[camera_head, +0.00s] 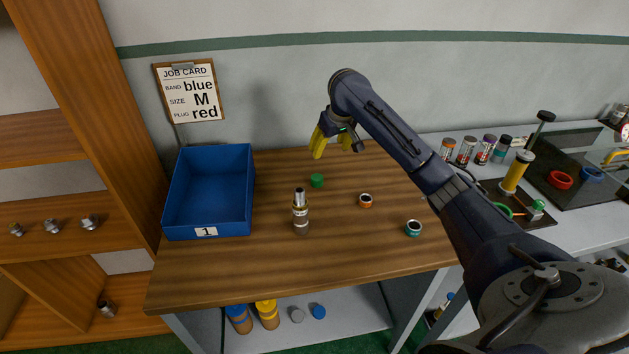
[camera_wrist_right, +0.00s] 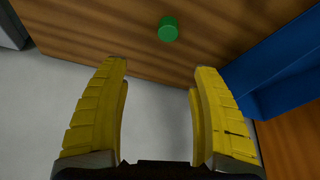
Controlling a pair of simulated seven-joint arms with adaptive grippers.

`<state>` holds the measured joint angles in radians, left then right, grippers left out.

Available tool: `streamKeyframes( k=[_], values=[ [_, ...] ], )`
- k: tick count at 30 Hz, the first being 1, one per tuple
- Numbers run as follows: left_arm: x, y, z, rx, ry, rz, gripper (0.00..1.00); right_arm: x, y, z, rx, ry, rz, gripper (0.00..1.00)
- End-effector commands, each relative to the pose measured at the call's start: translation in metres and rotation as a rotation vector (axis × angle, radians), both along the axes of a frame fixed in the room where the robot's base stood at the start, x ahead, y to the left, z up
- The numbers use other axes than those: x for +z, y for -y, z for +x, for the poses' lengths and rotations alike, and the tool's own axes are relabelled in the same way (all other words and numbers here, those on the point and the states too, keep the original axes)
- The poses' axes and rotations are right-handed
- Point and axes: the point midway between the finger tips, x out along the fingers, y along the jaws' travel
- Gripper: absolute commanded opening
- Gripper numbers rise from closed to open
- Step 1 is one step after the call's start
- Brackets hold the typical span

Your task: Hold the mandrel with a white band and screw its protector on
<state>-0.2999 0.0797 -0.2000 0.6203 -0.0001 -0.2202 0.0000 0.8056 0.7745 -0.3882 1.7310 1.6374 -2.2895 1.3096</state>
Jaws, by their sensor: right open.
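A metal mandrel (camera_head: 301,212) stands upright on the wooden table, with a pale band around its middle and a dark top. A small green cap (camera_head: 317,180) sits on the table just behind it and also shows in the right wrist view (camera_wrist_right: 168,29). An orange-rimmed ring (camera_head: 365,201) and a teal-rimmed ring (camera_head: 413,228) lie to the right; I cannot tell which piece is the protector. My right gripper (camera_head: 332,149), with yellow fingers, is open and empty above the table's back edge, behind the green cap. The right wrist view shows its fingers apart (camera_wrist_right: 160,68). My left gripper is not in view.
A blue bin (camera_head: 248,210) labelled 1 stands at the table's left. A job card (camera_head: 190,92) hangs on the wall. On the right counter are several banded cylinders (camera_head: 466,151) and a dark stand with a yellow post (camera_head: 516,172). The table front is clear.

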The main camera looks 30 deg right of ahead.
Motion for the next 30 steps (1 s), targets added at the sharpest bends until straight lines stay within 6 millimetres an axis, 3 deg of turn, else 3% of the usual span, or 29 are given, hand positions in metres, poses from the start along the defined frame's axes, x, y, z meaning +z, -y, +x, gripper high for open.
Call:
streamKeyframes(
  k=[6, 18, 30],
  values=[
    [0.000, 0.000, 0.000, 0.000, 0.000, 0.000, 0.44, -0.003, -0.011, -0.005, 0.002, -0.016, 0.027, 0.65],
    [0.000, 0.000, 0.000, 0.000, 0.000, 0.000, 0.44, -0.006, -0.011, -0.003, 0.001, -0.016, 0.028, 0.65],
    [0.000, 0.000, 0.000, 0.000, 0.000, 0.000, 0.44, -0.064, -0.009, 0.020, 0.000, -0.020, 0.032, 0.65]
  ],
)
